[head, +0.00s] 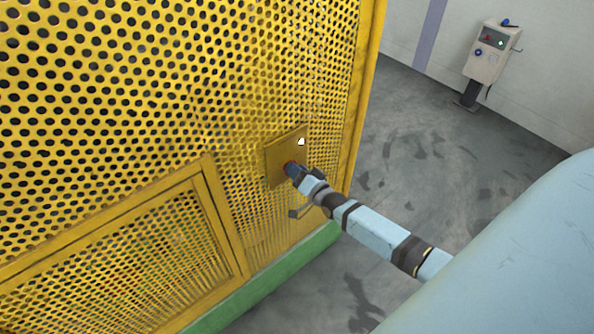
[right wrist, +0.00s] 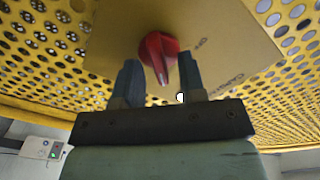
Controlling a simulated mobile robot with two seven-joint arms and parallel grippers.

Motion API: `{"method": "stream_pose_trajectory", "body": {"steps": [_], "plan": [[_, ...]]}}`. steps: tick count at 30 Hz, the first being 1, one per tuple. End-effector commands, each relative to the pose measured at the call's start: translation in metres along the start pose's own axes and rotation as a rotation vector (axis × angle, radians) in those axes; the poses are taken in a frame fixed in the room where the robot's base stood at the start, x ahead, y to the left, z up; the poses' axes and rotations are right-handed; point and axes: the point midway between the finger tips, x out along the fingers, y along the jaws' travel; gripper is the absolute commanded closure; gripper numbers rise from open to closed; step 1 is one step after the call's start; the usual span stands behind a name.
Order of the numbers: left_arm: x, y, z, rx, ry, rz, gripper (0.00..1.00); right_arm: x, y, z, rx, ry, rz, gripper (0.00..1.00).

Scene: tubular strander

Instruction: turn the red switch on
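The red switch (right wrist: 158,55) is a pointed rotary knob on a flat yellow plate (right wrist: 225,40) with dark lettering, partly readable. My right gripper (right wrist: 160,70) points at the plate, with one finger on each side of the knob. The fingers are apart, with small gaps showing beside the knob; contact at their tips cannot be told. The right gripper also shows in the head view (head: 293,170). My left gripper is not in view.
The yellow perforated guard (head: 130,80) fills the left, with a framed panel and a green base (head: 270,275) below. A beige control box (head: 490,55) on a post stands at the far wall. Grey floor (head: 430,150) is clear between them.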

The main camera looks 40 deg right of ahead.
Motion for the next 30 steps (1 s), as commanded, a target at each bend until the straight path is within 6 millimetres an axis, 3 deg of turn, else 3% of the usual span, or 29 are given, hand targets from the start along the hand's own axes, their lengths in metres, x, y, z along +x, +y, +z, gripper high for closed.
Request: {"method": "stream_pose_trajectory", "body": {"steps": [5, 8, 21, 30], "plan": [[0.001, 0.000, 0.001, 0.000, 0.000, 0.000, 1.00, -0.010, 0.001, 0.001, 0.000, 0.000, 0.000, 0.63], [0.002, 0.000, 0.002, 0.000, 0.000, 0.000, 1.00, -0.026, 0.001, 0.001, -0.001, -0.001, 0.001, 0.63], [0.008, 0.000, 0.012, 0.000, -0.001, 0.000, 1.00, -0.119, 0.001, 0.001, 0.000, -0.001, 0.001, 0.63], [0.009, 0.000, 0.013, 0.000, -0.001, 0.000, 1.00, -0.139, 0.000, 0.000, 0.000, 0.000, 0.000, 0.63]]}}
